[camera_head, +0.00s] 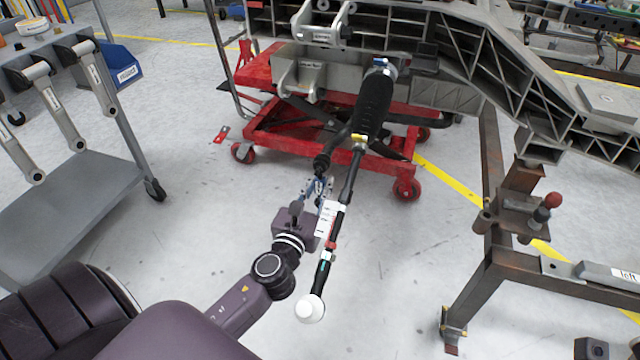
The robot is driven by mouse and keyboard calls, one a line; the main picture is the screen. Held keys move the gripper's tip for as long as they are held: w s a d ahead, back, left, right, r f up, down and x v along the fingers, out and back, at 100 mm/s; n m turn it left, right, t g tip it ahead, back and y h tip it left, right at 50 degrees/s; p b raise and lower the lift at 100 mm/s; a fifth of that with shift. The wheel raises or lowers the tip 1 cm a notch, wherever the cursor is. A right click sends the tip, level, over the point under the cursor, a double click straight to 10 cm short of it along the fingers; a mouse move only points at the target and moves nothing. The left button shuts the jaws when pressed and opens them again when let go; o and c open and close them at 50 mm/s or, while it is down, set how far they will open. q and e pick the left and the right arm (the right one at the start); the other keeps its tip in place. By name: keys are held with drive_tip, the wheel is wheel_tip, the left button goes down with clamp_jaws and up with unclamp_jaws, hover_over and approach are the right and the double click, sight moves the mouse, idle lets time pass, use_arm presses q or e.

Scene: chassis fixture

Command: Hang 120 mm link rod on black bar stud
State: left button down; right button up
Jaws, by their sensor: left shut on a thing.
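My left gripper (319,184) is in the middle of the view, shut on a short dark rod (322,163) with a rounded end, which looks like the link rod. The fingers hide its lower part. A long black bar-like assembly (344,185) runs from the red cart down toward me, with a thick black sleeve, a yellow mark and a white ball end. The held rod is close to this assembly in the picture; I cannot tell whether they touch. No stud can be made out clearly. My right gripper is not in view.
A grey trolley (85,205) with several hanging grey arms stands at left, a blue bin (122,68) behind it. A red lift cart (275,125) stands under the grey chassis frame (480,55). A brown steel stand (490,260) is at right. Floor between is clear.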

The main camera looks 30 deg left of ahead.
use_arm(q)
drive_tip(key=c, duration=1.8)
unclamp_jaws()
drive_tip(key=shift+o, duration=0.2)
drive_tip(key=shift+b+v, duration=0.3)
drive_tip(key=shift+v, duration=2.6)
drive_tip(key=shift+s+d, duration=0.15)
drive_tip(key=shift+s, duration=0.5)
